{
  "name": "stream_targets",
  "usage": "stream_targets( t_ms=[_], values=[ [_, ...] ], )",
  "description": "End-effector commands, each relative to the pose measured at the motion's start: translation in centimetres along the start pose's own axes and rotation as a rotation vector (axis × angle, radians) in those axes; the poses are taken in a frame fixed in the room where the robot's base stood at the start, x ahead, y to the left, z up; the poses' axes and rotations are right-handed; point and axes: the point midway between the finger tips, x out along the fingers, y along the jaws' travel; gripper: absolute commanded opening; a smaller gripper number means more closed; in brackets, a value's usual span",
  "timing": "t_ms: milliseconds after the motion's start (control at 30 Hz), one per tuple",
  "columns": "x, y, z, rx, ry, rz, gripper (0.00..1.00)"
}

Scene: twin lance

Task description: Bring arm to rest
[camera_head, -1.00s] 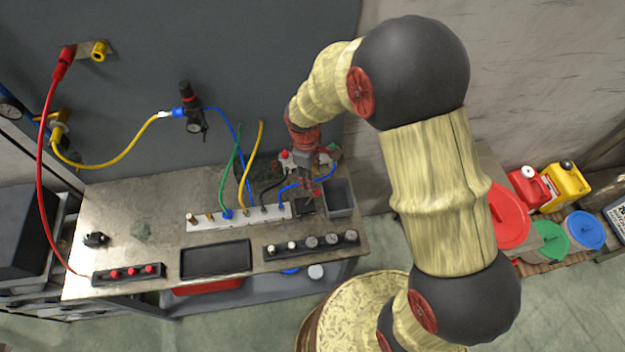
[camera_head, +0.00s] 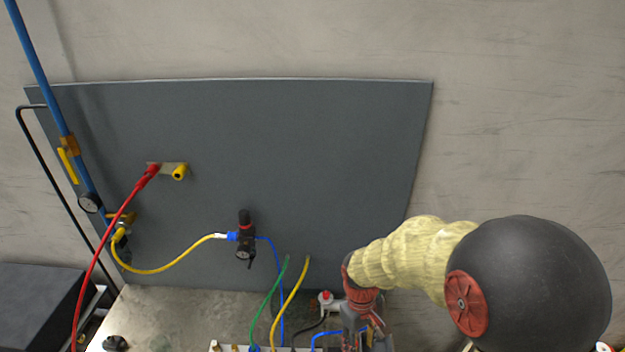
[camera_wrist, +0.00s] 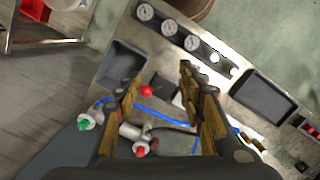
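My gripper shows in the wrist view (camera_wrist: 160,100) with its two fingers spread apart and no object between the pads. The workbench, hoses and small fittings lie beyond it. In the head view my gripper (camera_head: 362,335) is at the bottom edge, above the back right of the bench; its fingertips are not clear there. My arm reaches in from the lower right.
The bench (camera_head: 180,310) stands against a grey panel (camera_head: 300,150). A regulator (camera_head: 245,240), a red hose (camera_head: 105,245) and a yellow hose (camera_head: 165,270) hang there. The wrist view shows a gauge strip (camera_wrist: 172,27), a grey bin (camera_wrist: 122,66) and a black tray (camera_wrist: 262,97).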

Motion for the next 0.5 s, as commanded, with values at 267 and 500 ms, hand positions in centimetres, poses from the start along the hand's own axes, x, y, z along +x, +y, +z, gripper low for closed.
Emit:
stream_targets(
  t_ms=[267, 500],
  values=[
    [-3.5, -0.6, 5.0, 0.238, 0.1, 0.001, 0.4],
    [-5.3, -1.3, 10.2, 0.427, 0.269, 0.011, 0.4]
  ],
)
